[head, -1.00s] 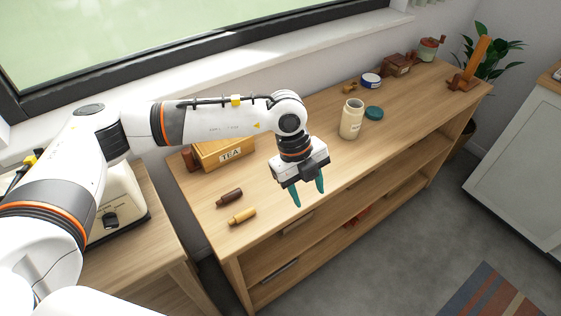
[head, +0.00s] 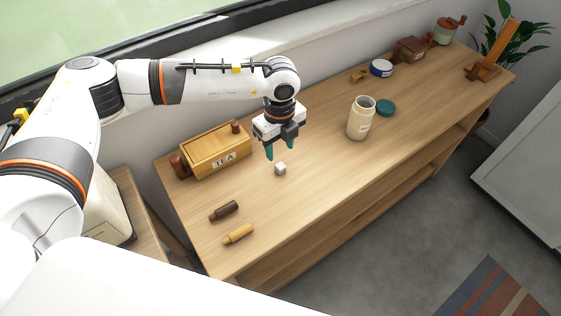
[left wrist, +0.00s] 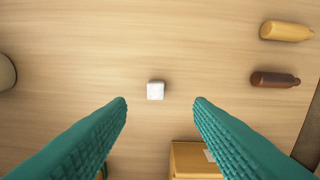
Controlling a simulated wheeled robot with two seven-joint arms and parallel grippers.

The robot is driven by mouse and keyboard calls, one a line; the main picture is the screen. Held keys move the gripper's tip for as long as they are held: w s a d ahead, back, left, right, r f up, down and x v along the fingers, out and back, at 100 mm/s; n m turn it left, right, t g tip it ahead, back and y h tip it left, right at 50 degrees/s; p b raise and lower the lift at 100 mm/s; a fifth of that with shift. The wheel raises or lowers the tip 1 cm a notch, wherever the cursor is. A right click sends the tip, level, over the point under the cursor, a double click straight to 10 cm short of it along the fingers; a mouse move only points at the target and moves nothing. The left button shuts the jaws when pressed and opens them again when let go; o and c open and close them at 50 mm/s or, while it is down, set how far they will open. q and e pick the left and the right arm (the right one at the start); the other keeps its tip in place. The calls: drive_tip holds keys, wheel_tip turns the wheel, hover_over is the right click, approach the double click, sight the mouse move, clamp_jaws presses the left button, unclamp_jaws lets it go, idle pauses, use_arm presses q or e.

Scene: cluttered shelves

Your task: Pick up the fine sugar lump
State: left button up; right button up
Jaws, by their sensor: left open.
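The sugar lump (head: 280,169) is a small white cube on the wooden counter top, in front of the tea box. In the left wrist view the sugar lump (left wrist: 155,90) lies just beyond the fingertips, about midway between them. My left gripper (head: 279,155) is open and empty, with its teal fingers pointing down above the counter, close behind the lump. In the left wrist view my left gripper (left wrist: 160,102) shows both fingers wide apart, with nothing between them. The right gripper is not in view.
A wooden tea box (head: 216,153) stands left of the gripper. A dark brown bottle (head: 224,210) and a yellow bottle (head: 238,234) lie at the left front. A cream jar (head: 361,118) and a teal lid (head: 385,107) are to the right. The counter around the lump is clear.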

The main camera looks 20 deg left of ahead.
sight(281, 165)
use_arm(q)
drive_tip(key=shift+s+d+f, duration=0.1)
drive_tip(key=shift+s+f, duration=0.1)
drive_tip(key=shift+f, duration=0.9)
drive_tip(key=shift+w+f, duration=0.1)
drive_tip(key=shift+f, duration=0.2)
drive_tip(key=shift+w+f+p, duration=0.15)
drive_tip(key=shift+f+p, duration=0.15)
drive_tip(key=shift+f, duration=0.05)
drive_tip(key=f, duration=0.3)
drive_tip(key=shift+w+f+p, duration=0.25)
drive_tip(key=shift+f+p, duration=0.05)
drive_tip(key=shift+p, duration=0.1)
drive_tip(key=shift+f, duration=0.5)
clamp_jaws()
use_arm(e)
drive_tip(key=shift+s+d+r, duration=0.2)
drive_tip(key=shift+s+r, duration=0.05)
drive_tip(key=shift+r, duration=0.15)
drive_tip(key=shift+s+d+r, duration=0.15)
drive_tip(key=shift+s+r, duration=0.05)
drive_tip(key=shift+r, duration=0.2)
